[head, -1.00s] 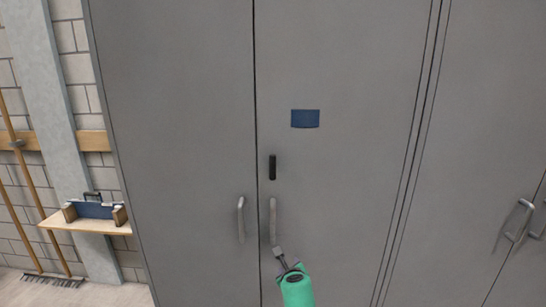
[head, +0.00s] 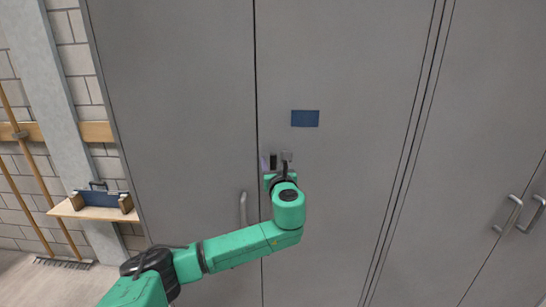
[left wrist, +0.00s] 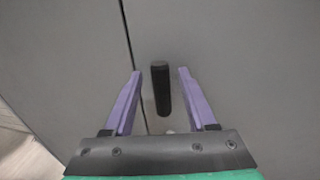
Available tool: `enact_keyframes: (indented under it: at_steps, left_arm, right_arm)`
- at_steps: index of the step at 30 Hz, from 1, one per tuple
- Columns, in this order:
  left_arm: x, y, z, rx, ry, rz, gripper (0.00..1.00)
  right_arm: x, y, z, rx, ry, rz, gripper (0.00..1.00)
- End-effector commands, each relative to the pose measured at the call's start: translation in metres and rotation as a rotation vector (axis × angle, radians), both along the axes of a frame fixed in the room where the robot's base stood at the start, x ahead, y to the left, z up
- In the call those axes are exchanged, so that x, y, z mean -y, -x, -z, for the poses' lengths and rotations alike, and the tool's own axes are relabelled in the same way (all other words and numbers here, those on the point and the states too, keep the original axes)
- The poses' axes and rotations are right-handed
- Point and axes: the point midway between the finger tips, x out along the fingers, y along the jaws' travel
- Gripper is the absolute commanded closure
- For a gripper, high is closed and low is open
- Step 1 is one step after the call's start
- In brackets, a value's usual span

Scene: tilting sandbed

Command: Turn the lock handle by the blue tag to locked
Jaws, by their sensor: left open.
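The blue tag (head: 305,118) is on the right door of the grey cabinet. Below and left of it is the black lock handle (head: 273,161), upright beside the door seam. In the left wrist view the handle (left wrist: 160,88) stands vertical between the two purple fingers. My left gripper (head: 275,160) is open around the handle, with a gap on both sides; it also shows in the left wrist view (left wrist: 158,75). Whether the fingertips reach the handle's depth I cannot tell. My right gripper is not in view.
The left door's grey pull handle (head: 243,208) is left of my forearm. The right door's pull is hidden behind my arm. More pull handles (head: 510,214) are at the right.

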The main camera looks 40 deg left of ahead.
Motion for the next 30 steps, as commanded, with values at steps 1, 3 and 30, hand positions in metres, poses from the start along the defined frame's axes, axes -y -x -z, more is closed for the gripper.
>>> enact_keyframes:
  at_steps: [1,3,30]
  left_arm:
    - [-0.0043,-0.0035,-0.0015,0.001,0.001,-0.001,0.43]
    - [-0.0076,-0.0067,-0.0002,0.0,0.001,0.001,0.43]
    - [-0.0087,-0.0069,0.0012,0.046,0.064,0.001,1.0]
  right_arm:
    - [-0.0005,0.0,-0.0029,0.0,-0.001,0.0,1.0]
    - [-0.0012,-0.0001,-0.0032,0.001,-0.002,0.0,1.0]
    - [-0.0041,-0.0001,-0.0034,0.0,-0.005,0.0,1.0]
